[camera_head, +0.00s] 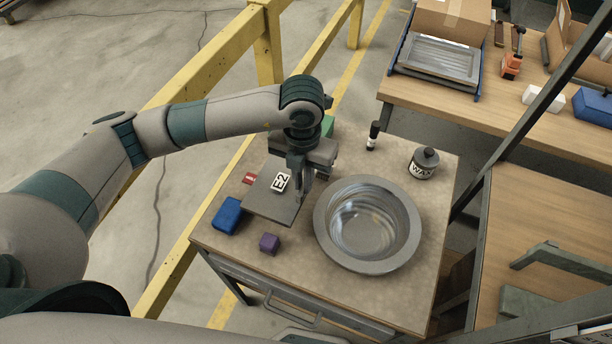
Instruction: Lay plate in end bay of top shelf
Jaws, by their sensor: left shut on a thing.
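A flat grey plate (262,203) with a white "E2" label (281,182) is in my left gripper (300,188), over the left part of the counter, just left of the round metal basin (340,255). The gripper is shut on the plate near its right edge and points down. Whether the plate touches the counter is hard to tell. A wooden shelf (548,215) in a dark metal frame stands at the right, with grey-green brackets (572,252) on it. Its end bay cannot be made out for sure. My right gripper is not in view.
Around the plate lie a blue block (227,216), a purple cube (269,244) and a red tag (249,178). A black bottle (373,136) and a WAX jar (424,163) stand behind the basin. A slanting dark post (535,108) crosses before the shelf. Yellow rails (185,88) run at left.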

